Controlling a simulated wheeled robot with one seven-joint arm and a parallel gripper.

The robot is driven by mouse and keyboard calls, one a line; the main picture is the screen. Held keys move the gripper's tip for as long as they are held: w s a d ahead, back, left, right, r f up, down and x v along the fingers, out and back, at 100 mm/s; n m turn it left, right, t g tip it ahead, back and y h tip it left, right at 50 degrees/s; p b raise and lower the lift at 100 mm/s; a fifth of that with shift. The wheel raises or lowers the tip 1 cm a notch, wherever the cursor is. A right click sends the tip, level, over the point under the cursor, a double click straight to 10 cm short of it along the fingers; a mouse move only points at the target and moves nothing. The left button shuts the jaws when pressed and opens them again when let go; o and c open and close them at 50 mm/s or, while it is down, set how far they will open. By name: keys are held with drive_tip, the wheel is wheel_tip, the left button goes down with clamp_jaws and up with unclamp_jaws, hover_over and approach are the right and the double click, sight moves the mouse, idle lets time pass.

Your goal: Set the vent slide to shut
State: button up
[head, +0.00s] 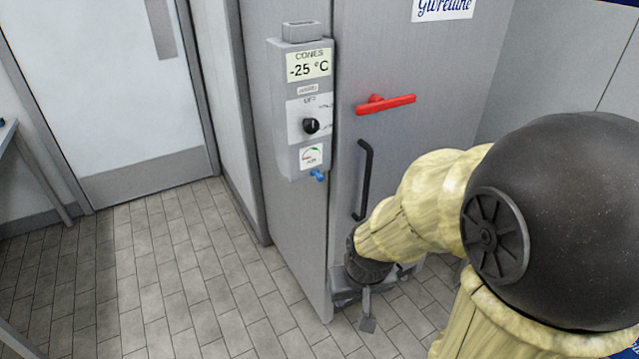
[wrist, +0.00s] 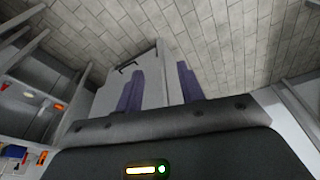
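I cannot clearly make out the vent slide in either view. In the head view, a grey freezer door (head: 420,70) stands upright with a red lever (head: 385,105) and a black vertical handle (head: 364,178). My gripper (head: 358,318) points down low in front of the door, below the handle, and partly hides a grey part at the door's foot. In the wrist view, my gripper (wrist: 160,78) shows two purple finger pads set apart, with nothing seen held between them. A pale panel with a dark bar (wrist: 137,58) shows between and beside the pads.
A control box (head: 300,110) with a temperature label, black knob, gauge and blue tap (head: 318,175) juts out left of the door. Tiled floor (head: 160,270) is open at left. A table edge (head: 8,130) stands at far left.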

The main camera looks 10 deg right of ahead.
drive_tip(key=w+d+f+n+t+y+p, duration=0.1)
drive_tip(key=w+d+n+t+p, duration=0.15)
drive_tip(key=w+p, duration=0.3)
drive_tip(key=w+d+f+n+t+y+p, duration=0.1)
drive_tip(key=w+d+n+t+y+p, duration=0.1)
drive_tip(key=w+n+t+p, duration=0.3)
wheel_tip(320, 180, up, 8)
drive_tip(key=w+d+m+t+y+p, duration=0.1)
drive_tip(key=m+t+y+p, duration=0.1)
drive_tip(key=m+t+p, duration=0.2)
drive_tip(key=t+p, duration=0.1)
drive_tip(key=t, duration=0.2)
drive_tip(key=shift+w+y, duration=0.2)
drive_tip(key=shift+y, duration=0.1)
drive_tip(key=shift+w+f, duration=0.1)
